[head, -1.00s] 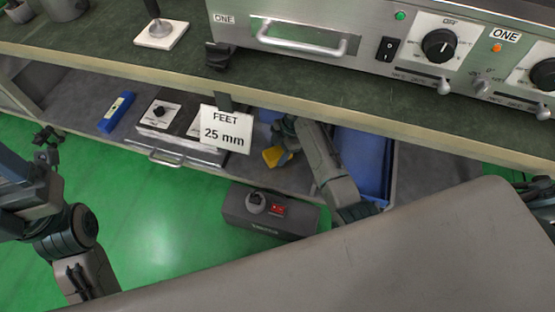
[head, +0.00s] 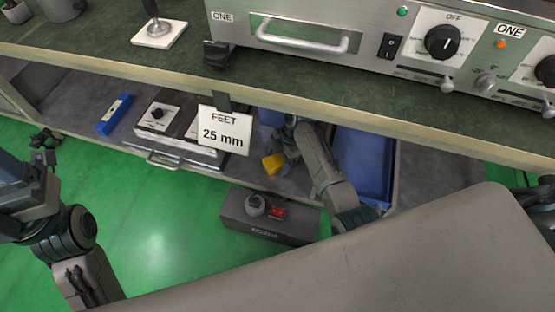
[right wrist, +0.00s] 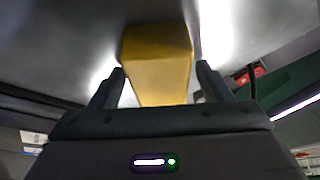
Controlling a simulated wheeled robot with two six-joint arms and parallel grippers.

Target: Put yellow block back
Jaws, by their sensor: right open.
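The yellow block (head: 273,163) is on the grey lower shelf under the bench, right of the "FEET 25 mm" sign. My right gripper (head: 287,145) reaches in beside it, and its fingers are partly hidden by my arm. In the right wrist view, the yellow block (right wrist: 157,62) lies ahead of and between the two open fingers (right wrist: 158,88), with a gap on each side. My left gripper (head: 46,138) is small and dark at the left edge, away from the block; its jaws are unclear.
A blue tray (head: 363,165) stands right of my right arm. A drawer box (head: 165,128) and a blue level (head: 115,114) lie left on the shelf. The bench edge (head: 300,118) overhangs the shelf.

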